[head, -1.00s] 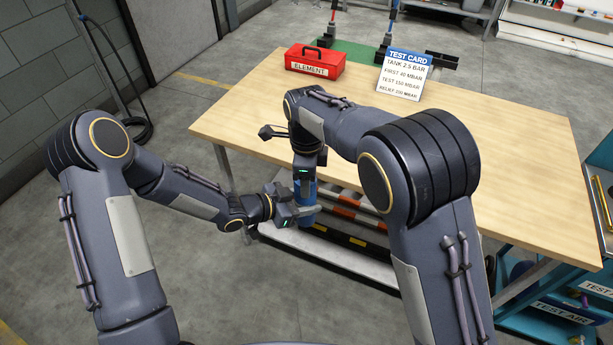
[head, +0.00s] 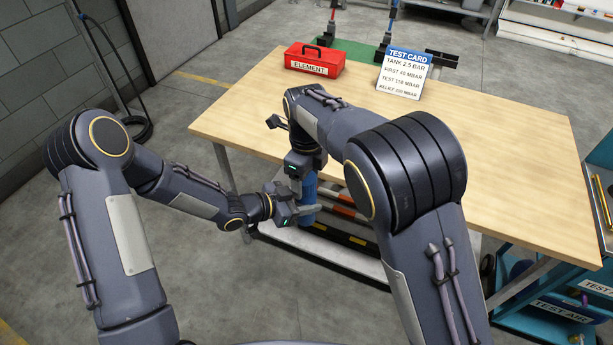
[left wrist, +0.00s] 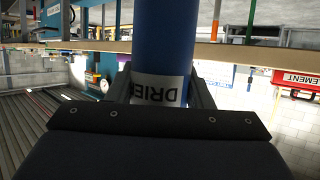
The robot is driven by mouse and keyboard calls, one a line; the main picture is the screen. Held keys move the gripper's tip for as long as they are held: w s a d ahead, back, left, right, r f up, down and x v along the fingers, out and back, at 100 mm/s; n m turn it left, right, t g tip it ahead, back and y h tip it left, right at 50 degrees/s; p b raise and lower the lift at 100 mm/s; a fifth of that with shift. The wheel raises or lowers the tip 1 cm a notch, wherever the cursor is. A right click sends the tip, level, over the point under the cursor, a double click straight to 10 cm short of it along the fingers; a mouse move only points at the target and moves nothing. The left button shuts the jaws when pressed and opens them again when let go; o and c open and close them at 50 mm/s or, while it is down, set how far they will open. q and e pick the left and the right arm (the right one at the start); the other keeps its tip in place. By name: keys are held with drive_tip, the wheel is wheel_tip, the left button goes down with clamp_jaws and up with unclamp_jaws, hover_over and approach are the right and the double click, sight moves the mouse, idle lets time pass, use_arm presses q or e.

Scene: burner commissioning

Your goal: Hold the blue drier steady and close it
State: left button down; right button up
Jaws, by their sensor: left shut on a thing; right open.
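The blue drier (head: 308,190) is a blue cylinder held upright in front of the table's near edge. My left gripper (head: 304,211) is shut on it from the left. In the left wrist view the drier (left wrist: 163,40) stands between the fingers, with a white label (left wrist: 158,90) reading "DRIE", upside down. My right gripper (head: 299,178) is open just above and at the top of the drier. The arm hides part of it, and I cannot tell whether it touches. The drier's top end is hidden, so I cannot see whether it is closed.
The wooden table (head: 500,160) carries a red box labelled ELEMENT (head: 314,60) and a test card (head: 404,74). Beneath its near edge is a low shelf (head: 340,255) with striped bars. A blue-green trolley (head: 560,300) stands at the right. Most of the tabletop is clear.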

drive_tip(key=shift+r, duration=2.25)
drive_tip(key=shift+c, duration=0.4)
